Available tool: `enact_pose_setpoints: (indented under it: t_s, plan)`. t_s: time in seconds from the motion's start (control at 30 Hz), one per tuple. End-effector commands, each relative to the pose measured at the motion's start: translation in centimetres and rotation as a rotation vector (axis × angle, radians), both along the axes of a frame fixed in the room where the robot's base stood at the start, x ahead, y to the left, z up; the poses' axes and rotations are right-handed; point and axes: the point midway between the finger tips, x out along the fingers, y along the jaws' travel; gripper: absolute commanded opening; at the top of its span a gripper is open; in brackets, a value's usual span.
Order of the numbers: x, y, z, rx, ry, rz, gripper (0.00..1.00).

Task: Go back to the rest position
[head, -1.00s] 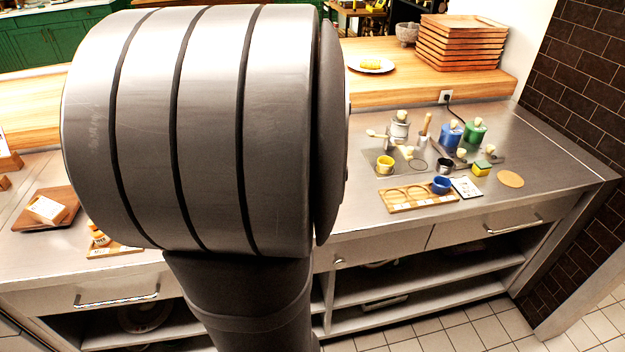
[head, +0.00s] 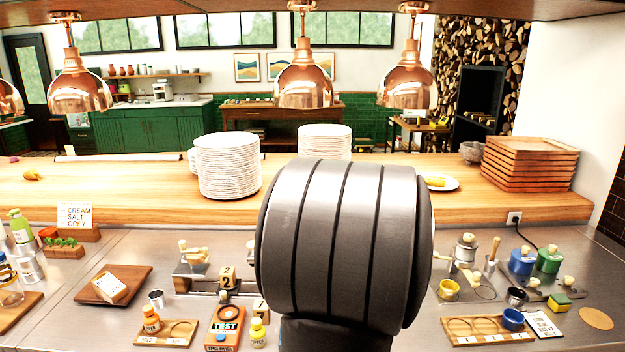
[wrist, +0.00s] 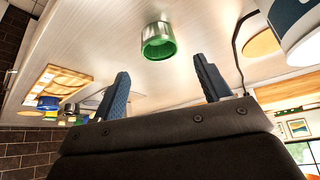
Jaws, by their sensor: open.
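My gripper (wrist: 160,90) shows in the wrist view with its two blue-grey fingers spread wide. It is open, with nothing between the fingers. In the head view my own grey arm link fills the lower middle and the gripper is not visible. In the wrist view the scene is tilted, and a metal cup with a green rim (wrist: 158,42) appears beyond the fingers, apart from them. A partly cut-off blue and white item (wrist: 300,25) is at the upper right there.
Plate stacks (head: 228,170) and wooden trays (head: 530,165) stand on the shelf behind. Copper lamps (head: 303,80) hang above.

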Motion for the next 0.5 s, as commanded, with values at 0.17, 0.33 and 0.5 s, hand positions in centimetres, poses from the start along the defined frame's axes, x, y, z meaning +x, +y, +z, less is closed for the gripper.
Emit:
enact_pose_setpoints:
  t_s: [0.17, 0.33, 0.5]
  plan:
    - [1.2, -0.5, -2.3, 0.000, 0.002, 0.000, 0.70]
    - [2.1, -0.9, -4.0, 0.000, 0.002, 0.000, 0.70]
    - [2.6, -1.1, -4.9, 0.000, 0.000, 0.000, 0.70]
